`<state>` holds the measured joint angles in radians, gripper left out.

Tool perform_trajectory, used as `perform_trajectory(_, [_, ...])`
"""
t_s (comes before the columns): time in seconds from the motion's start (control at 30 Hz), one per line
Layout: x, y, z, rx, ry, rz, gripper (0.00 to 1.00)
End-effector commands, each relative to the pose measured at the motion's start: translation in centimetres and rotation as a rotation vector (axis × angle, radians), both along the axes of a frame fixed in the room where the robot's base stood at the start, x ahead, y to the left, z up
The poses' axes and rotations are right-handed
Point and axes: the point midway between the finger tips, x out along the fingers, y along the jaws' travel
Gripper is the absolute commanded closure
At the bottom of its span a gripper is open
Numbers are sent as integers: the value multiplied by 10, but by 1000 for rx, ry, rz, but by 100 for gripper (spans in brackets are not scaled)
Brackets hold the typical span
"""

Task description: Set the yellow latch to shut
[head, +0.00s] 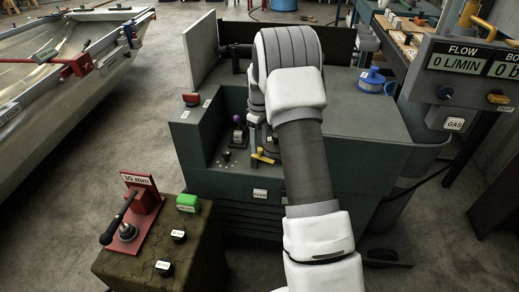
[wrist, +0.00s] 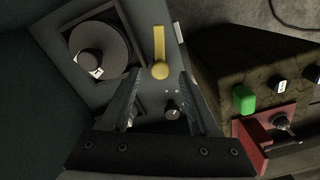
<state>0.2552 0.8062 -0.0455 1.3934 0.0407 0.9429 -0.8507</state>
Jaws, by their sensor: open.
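The yellow latch (head: 262,156) is on the dark green machine, at the open recess near its front edge. In the wrist view the yellow latch (wrist: 159,45) is a straight bar with a round knob at its lower end. My gripper (wrist: 159,74) is open and empty, and the knob appears between its two fingertips. I cannot tell how far above the knob the fingertips are, and no contact shows. In the head view my arm covers most of the gripper.
A round dark dial (wrist: 100,50) lies left of the latch, and a small black knob (wrist: 172,110) lies below it. The brown stand (head: 160,245) carries a green block (head: 188,203) and a red lever fixture (head: 132,220). A blue-and-white container (head: 371,80) stands on the machine top.

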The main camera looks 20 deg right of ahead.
Motion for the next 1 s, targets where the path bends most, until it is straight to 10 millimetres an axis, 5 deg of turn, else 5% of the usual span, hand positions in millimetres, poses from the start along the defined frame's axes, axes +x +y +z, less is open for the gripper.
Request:
perform_trajectory(0.2, [0, 0, -20, 0, 0, 0, 38])
perform_trajectory(0.5, [0, 0, -21, 0, 0, 0, 38])
perform_trajectory(0.87, [0, 0, -21, 0, 0, 0, 100])
perform_trajectory(1.0, [0, 0, -21, 0, 0, 0, 100])
